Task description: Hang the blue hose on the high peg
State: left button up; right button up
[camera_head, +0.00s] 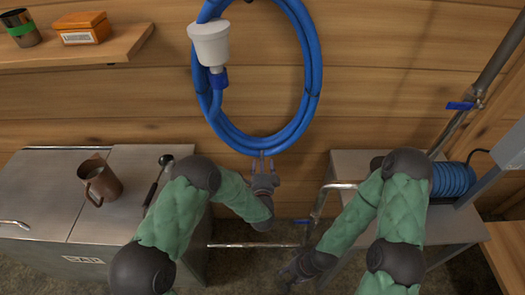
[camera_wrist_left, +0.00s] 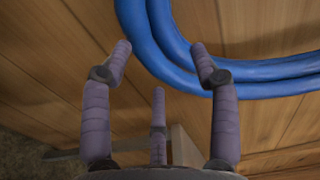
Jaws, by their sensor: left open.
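A large blue hose (camera_head: 313,75) hangs in a long loop in front of the wooden wall, with its top cut off by the upper edge. A white cup-shaped fitting (camera_head: 210,45) hangs at its left side. My left gripper (camera_head: 262,156) is open, with its fingertips close below the bottom of the loop. In the left wrist view the hose (camera_wrist_left: 170,50) passes just beyond the spread fingertips of my left gripper (camera_wrist_left: 160,60), with nothing between them; contact cannot be told. My right gripper (camera_head: 288,273) is low, dark and partly unclear. No peg is visible.
A metal cabinet (camera_head: 50,185) with a brown mug (camera_head: 101,182) stands at left. A wooden shelf (camera_head: 60,56) holds an orange box (camera_head: 82,28) and a tin. At right, a metal stand (camera_head: 350,165) bears a second blue coil (camera_head: 453,180). Pipes run beside it.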

aim_at(262, 146)
pick_arm(q)
jog(key=shift+w+b, duration=1.25)
jog(key=shift+w, duration=2.1)
jog(key=shift+c, duration=0.3)
grip_shut()
jog(key=shift+w+r, duration=0.15)
jog(key=shift+r, duration=0.1)
jog(key=shift+r+p, duration=1.25)
jog(key=shift+r, duration=0.65)
